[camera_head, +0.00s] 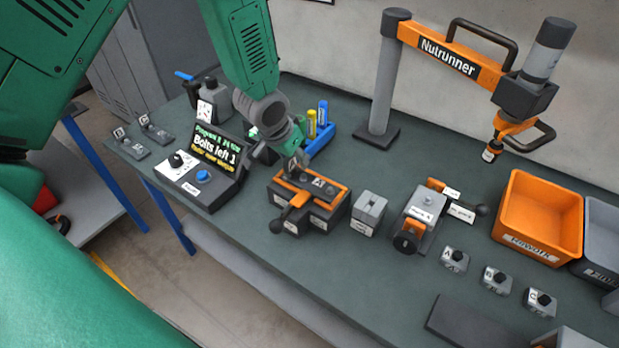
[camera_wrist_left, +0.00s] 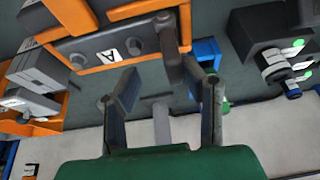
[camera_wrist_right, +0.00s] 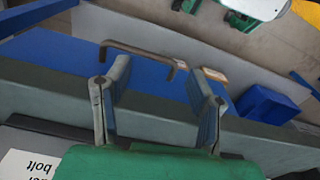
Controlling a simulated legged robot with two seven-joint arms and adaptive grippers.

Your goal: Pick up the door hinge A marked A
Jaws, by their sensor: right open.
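A dark plate marked A (camera_head: 318,183) lies in an orange and dark fixture (camera_head: 296,226) on the bench. The plate's white A label (camera_wrist_left: 111,56) shows large in the left wrist view, between round bolt heads. My left gripper (camera_head: 297,170) is over the back left part of this fixture, pointing down. My right gripper (camera_wrist_right: 160,75) is open and empty in the right wrist view, outside the head view. Small grey blocks, one marked A (camera_head: 454,259), stand at right.
A grey block (camera_head: 368,214) and a clamp fixture (camera_head: 423,207) stand right of the A fixture. A control box (camera_head: 205,178) reads "Bolts left 1". A blue holder (camera_head: 320,140) is behind. The nutrunner (camera_head: 450,56) overhangs the bench. An orange bin (camera_head: 540,215) stands at right.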

